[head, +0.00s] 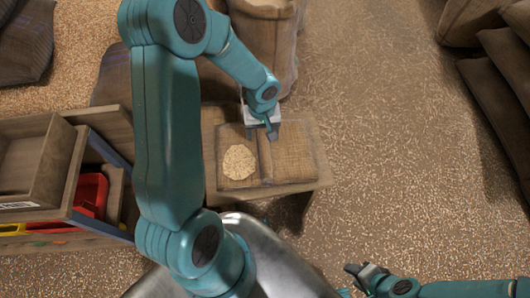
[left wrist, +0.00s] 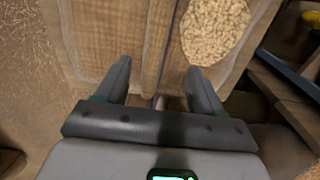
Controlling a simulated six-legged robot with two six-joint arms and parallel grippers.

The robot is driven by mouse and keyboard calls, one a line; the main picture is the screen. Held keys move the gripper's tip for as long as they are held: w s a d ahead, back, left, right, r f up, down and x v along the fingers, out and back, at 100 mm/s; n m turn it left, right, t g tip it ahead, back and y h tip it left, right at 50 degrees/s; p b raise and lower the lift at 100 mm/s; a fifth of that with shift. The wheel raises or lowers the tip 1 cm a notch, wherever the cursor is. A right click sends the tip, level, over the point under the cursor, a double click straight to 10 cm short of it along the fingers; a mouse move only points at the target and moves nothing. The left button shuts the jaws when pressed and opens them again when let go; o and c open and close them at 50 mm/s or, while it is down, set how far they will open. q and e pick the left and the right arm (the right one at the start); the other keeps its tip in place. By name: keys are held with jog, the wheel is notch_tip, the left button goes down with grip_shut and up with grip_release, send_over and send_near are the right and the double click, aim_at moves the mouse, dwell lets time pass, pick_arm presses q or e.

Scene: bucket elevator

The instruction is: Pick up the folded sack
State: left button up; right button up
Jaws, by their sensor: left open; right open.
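The folded sack (head: 292,158) is brown woven cloth and lies flat on a low wooden stand. A round pale grain-patterned patch (head: 238,162) is on its left part, and a raised fold runs down its middle. My left gripper (head: 268,131) is open at the sack's far edge. In the left wrist view, the open fingers (left wrist: 158,72) point at the sack (left wrist: 112,28), one on each side of the middle fold, with nothing held. I cannot tell whether they touch the cloth. My right gripper (head: 363,275) is open and empty, low over the floor, apart from the sack.
The wooden stand (head: 312,188) has bare margin around the sack. A wooden shelf unit (head: 60,150) with a red bin (head: 90,192) stands left. A full sack (head: 272,40) stands behind the stand. Dark sacks (head: 500,85) are piled far right. The gritty floor (head: 400,150) between is clear.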

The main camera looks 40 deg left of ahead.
aim_at(265, 145)
pick_arm(q)
notch_tip(265, 145, down, 3)
jog(key=shift+s+d+r, duration=0.1)
jog(key=shift+d, duration=0.05)
jog(key=shift+w+d+f+b, duration=0.1)
jog(key=shift+w+f+b, duration=0.1)
jog(key=shift+f, duration=0.15)
jog(key=shift+w+f+b, duration=0.1)
jog(key=shift+f+b, duration=0.1)
jog(key=shift+f, duration=0.15)
jog(key=f+b, duration=0.1)
jog(key=f, duration=0.3)
jog(key=shift+w+f, duration=0.2)
jog(key=shift+s, duration=0.1)
jog(key=shift+c, duration=0.3)
grip_shut()
